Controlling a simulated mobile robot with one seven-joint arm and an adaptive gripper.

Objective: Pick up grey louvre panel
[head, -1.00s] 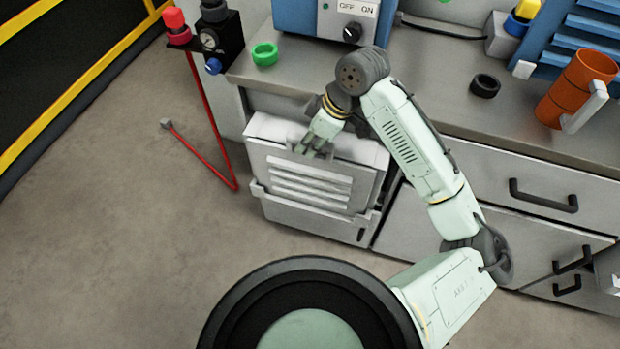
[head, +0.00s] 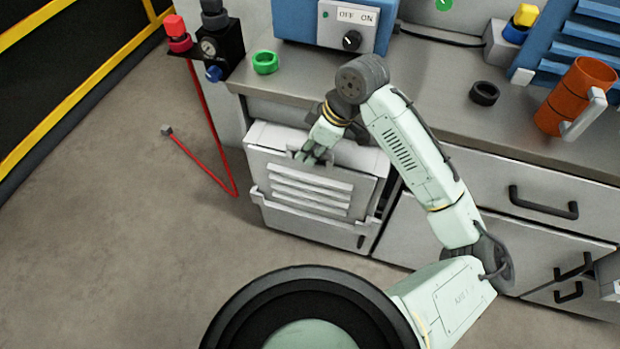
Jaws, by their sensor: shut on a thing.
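The grey louvre panel (head: 310,192) stands at the front of a pale cabinet box below the bench, with several light horizontal slats on its face. My gripper (head: 308,158) reaches down to the panel's top edge and is shut on it. The fingers hide part of that edge. The lower part of the panel sits behind the box's front rail (head: 310,212). I cannot tell whether the panel is lifted clear of its seat.
The bench (head: 430,95) carries a green ring (head: 265,62), a dark ring (head: 484,93), an orange mug (head: 577,96) and a blue switch box (head: 335,22). A red hose (head: 207,130) hangs at left. Drawers with dark handles (head: 543,203) lie right. Floor at left is open.

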